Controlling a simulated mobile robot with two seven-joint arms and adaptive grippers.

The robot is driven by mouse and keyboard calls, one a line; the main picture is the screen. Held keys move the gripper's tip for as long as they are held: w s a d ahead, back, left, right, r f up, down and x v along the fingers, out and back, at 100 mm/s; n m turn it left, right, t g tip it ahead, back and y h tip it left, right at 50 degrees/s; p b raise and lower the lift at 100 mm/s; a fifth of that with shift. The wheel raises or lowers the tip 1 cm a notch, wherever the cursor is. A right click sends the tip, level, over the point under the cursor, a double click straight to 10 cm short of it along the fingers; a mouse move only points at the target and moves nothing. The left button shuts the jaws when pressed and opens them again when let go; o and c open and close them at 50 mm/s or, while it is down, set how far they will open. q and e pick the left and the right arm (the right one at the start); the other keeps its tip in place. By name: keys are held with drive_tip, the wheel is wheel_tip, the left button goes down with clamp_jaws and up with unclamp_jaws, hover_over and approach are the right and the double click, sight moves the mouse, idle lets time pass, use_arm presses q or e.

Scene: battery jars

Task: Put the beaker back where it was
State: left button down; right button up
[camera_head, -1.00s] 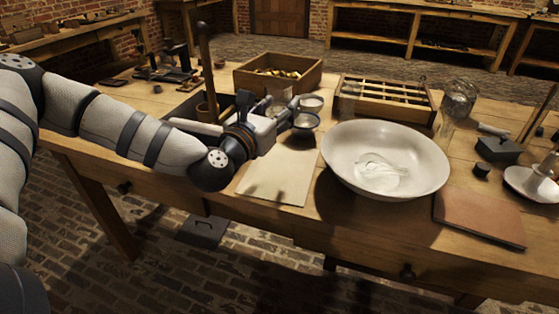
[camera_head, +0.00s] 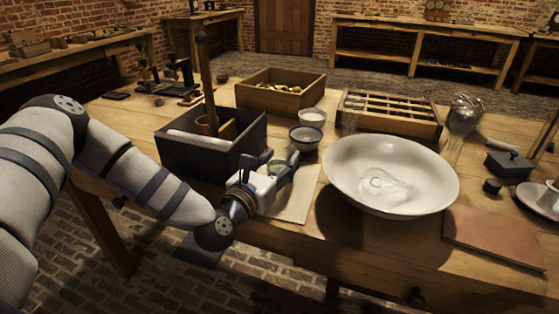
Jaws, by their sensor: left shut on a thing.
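My left gripper (camera_head: 276,164) is low over the pale sheet (camera_head: 298,203), in front of the black box (camera_head: 215,160). Its fingers are shut on the beaker, whose clear glass is hard to make out between them and is largely hidden. I cannot tell whether the beaker touches the sheet. My right gripper is not in view.
A white bowl (camera_head: 345,160) with a clear glass piece (camera_head: 385,187) stands to the right. Small bowls (camera_head: 305,138), a wooden box (camera_head: 280,97), a slotted rack (camera_head: 390,122) and glassware (camera_head: 465,112) stand behind. A brown board (camera_head: 495,236) lies at the right front.

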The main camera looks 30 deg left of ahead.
use_arm(q)
drive_tip(key=shift+s+f, duration=0.1)
drive_tip(key=shift+f, duration=0.3)
drive_tip(key=c, duration=1.2)
unclamp_jaws()
drive_tip(key=shift+c, duration=0.2)
drive_tip(key=o, duration=0.4)
drive_tip(key=shift+c, duration=0.2)
drive_tip(key=shift+f, duration=0.15)
drive_tip(key=shift+d+r+p, duration=0.1)
drive_tip(key=shift+r+p, duration=0.25)
drive_tip(key=shift+r, duration=0.3)
drive_tip(key=s, duration=0.4)
drive_tip(key=s+d, duration=0.1)
drive_tip(key=s, duration=0.3)
drive_tip(key=s+d, duration=0.1)
drive_tip(key=s, duration=0.3)
drive_tip(key=shift+r+b, duration=0.35)
drive_tip(key=shift+w, duration=0.1)
